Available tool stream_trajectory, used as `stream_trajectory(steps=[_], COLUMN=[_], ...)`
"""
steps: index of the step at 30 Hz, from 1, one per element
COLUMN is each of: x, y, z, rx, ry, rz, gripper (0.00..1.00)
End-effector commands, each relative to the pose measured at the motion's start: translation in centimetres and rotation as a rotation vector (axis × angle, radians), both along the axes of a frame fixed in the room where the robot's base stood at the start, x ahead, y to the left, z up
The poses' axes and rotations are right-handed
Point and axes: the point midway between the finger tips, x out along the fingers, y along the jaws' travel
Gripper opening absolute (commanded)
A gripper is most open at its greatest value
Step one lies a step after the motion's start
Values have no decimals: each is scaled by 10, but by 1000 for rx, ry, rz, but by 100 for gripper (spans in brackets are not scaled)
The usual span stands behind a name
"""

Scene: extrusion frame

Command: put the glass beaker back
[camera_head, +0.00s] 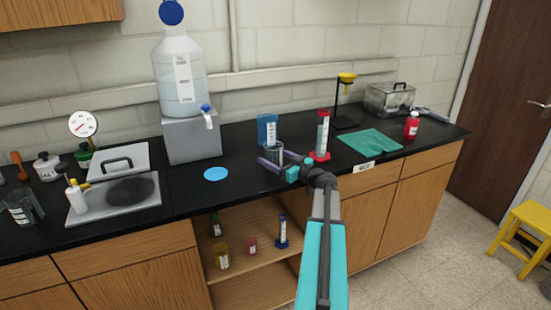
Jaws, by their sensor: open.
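A clear glass beaker (274,152) stands on the black counter, in front of a blue box. My gripper (272,159) is low over the counter at the beaker, its purple fingers spread. One finger shows at the front left of the beaker and the other at its right. I cannot tell whether either finger touches the glass. A flat light-blue disc (216,174) lies bare on the counter to the left of the beaker. Another glass vessel (22,209) stands at the far left of the counter.
A red-based cylinder (322,138) stands close to the right of my gripper. The blue box (267,130) is just behind the beaker. A water dispenser (190,135) stands behind the disc. The counter around the disc is clear.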

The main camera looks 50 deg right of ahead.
Motion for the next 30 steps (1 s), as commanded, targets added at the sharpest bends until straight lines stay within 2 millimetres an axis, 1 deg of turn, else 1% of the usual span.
stream_trajectory(steps=[7, 9, 24, 30], x=[-2, -13, -92, -114], y=[-1, 0, -1, -2], z=[4, 1, 0, 1], rx=[0, -1, 0, -1], ry=[0, 0, 0, 0], rz=[-1, -3, -5, -3], gripper=[72, 72, 72, 72])
